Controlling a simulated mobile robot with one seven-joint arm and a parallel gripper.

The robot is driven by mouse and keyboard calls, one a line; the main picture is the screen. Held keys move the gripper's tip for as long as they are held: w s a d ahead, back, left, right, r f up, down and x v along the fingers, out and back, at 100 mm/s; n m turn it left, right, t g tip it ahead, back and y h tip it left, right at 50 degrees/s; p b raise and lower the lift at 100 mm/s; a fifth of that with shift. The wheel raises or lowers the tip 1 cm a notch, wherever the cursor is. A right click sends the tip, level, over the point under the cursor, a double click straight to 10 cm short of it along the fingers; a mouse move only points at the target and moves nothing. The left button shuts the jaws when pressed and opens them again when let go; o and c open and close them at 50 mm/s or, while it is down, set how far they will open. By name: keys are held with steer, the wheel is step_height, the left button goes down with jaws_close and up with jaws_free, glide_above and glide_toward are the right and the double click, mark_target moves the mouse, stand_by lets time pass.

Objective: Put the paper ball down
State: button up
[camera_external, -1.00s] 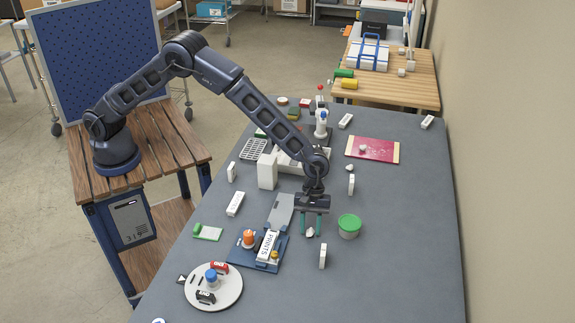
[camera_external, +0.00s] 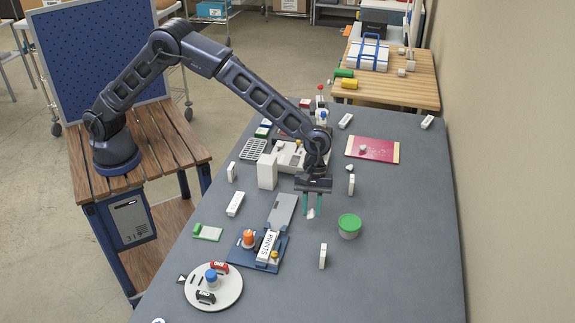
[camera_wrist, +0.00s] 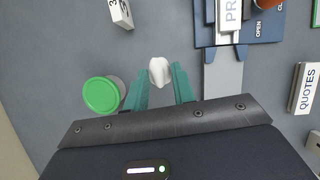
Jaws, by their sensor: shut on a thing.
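My gripper (camera_external: 312,205) points down over the middle of the grey table (camera_external: 390,270), its green fingers shut on a small white paper ball (camera_external: 310,213). In the wrist view the paper ball (camera_wrist: 159,71) sits between the tips of the fingers of my gripper (camera_wrist: 161,80). The ball's sides are partly hidden by the fingers. I cannot tell for sure how far the ball is above the table.
A green-lidded tub (camera_external: 349,226) stands close on the right. A grey plate (camera_external: 281,210) and a blue tray (camera_external: 240,252) with a PRINTS block lie to the left. A white block (camera_external: 323,256) stands in front. A red board (camera_external: 372,150) lies farther back with a pale lump on it.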

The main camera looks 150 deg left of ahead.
step_height(320, 180, up, 12)
steer(key=n+g+y, duration=0.2)
steer(key=n+y, duration=0.5)
steer(key=n, duration=1.3)
glide_above(370, 144)
steer(key=d, duration=0.1)
step_height(370, 144, down, 19)
steer(key=shift+s+d+f, duration=0.15)
steer(key=shift+f, duration=0.15)
steer(key=o, duration=0.9)
steer(key=v, duration=1.2)
steer(key=shift+s, duration=0.25)
